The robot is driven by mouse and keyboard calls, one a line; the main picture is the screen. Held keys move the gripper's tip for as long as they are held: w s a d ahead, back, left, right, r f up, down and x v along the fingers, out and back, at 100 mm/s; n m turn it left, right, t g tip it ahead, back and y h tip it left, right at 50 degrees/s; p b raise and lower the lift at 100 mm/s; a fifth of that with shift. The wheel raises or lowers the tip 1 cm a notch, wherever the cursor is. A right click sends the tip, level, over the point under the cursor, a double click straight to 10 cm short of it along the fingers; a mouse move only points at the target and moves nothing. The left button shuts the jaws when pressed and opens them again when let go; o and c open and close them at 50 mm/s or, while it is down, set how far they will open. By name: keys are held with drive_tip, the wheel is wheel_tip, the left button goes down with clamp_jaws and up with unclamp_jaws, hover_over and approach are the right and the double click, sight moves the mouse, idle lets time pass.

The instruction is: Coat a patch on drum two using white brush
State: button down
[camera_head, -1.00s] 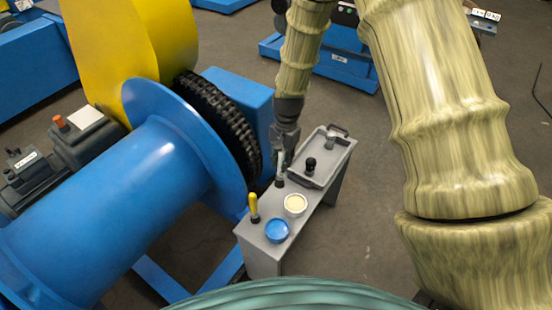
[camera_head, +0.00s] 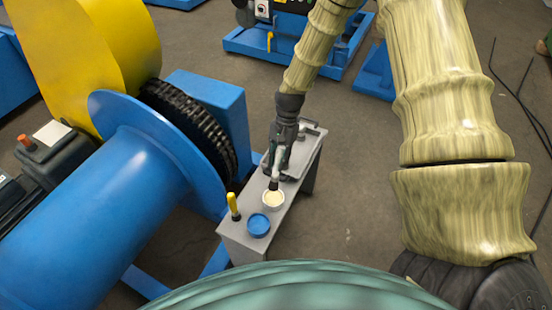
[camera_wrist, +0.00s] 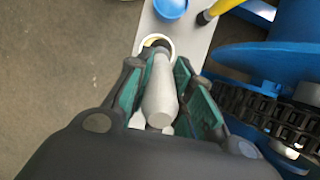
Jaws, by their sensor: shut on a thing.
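My gripper (camera_head: 278,152) is shut on the white brush (camera_head: 276,166), which hangs with its dark bristle end down. In the wrist view the brush (camera_wrist: 161,95) lies between the green-padded fingers (camera_wrist: 160,95). Its dark end is at the pot of cream-coloured coating (camera_head: 273,199), overlapping the pot's back edge; I cannot tell whether it touches the coating. The pot's rim (camera_wrist: 170,43) also shows in the wrist view. A large blue drum (camera_head: 110,205) with a wide flange lies to the left of the stand; no number is readable on it.
A yellow-handled brush (camera_head: 233,206) stands near the front left of the narrow grey stand (camera_head: 238,235), beside a blue pot (camera_head: 258,225). A grey tray (camera_head: 302,150) is partly hidden behind my gripper. A black chain (camera_head: 195,125) runs behind the flange. Open floor lies right of the stand.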

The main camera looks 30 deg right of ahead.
wheel_tip(320, 180, down, 6)
drive_tip(key=b, duration=0.4)
drive_tip(key=shift+r+b, duration=0.15)
drive_tip(key=shift+b, duration=0.15)
drive_tip(key=shift+f, duration=0.6)
idle(2.8)
drive_tip(key=shift+r, duration=0.1)
drive_tip(key=shift+r+p, duration=2.9)
drive_tip(key=shift+r, duration=0.6)
